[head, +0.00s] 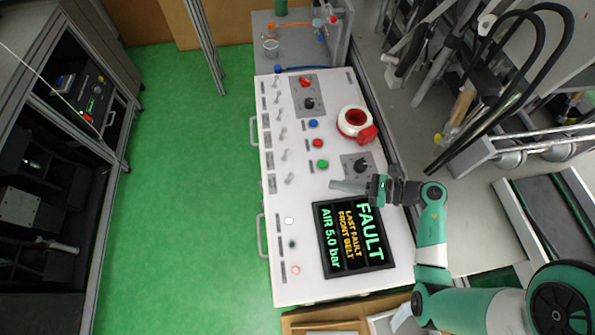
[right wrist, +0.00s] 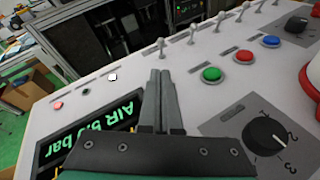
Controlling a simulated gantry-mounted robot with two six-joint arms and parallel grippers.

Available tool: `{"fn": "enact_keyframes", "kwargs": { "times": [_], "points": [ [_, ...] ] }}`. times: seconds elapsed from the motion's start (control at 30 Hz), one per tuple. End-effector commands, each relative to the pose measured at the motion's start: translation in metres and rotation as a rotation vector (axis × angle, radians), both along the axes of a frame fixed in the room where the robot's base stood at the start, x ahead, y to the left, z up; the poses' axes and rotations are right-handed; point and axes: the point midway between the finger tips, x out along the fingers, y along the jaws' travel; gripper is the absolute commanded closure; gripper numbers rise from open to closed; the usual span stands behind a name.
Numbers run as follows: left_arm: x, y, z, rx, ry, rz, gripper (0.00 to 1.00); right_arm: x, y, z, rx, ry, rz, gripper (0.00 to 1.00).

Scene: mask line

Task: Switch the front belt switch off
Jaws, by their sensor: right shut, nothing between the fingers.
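A row of several small metal toggle switches runs along the left side of the white control panel (head: 300,205). The labels are too small to read, so I cannot tell which one is the front belt switch. The toggle nearest my gripper (head: 290,179) stands just beyond the fingertips in the right wrist view (right wrist: 160,46). My right gripper (head: 334,185) is shut and empty, above the panel and to the right of that toggle, apart from it. Its closed fingers (right wrist: 160,76) point toward the toggles. My left gripper is not in view.
A display (head: 352,238) reads FAULT, LAST FAULT FRONT BELT, AIR 5.0 bar. Green (head: 322,164), red (head: 318,143) and blue (head: 313,124) buttons, a black rotary knob (head: 362,166) and a red-and-white round device (head: 355,123) sit near the gripper.

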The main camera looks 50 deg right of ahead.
Motion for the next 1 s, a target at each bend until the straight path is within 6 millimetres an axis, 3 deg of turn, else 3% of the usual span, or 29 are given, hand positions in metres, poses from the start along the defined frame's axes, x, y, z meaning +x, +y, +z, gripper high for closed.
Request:
{"fn": "enact_keyframes", "kwargs": {
  "times": [0.27,0.7,1.0],
  "points": [
    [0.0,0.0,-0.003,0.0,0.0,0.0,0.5,0.008,0.004,-0.003,-0.001,-0.002,0.002,1.0],
    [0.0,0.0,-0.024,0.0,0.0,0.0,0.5,0.075,0.036,-0.025,0.0,-0.003,0.003,1.0],
    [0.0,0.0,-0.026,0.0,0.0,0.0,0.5,0.088,0.041,-0.027,0.0,-0.003,-0.002,1.0]
  ]
}}
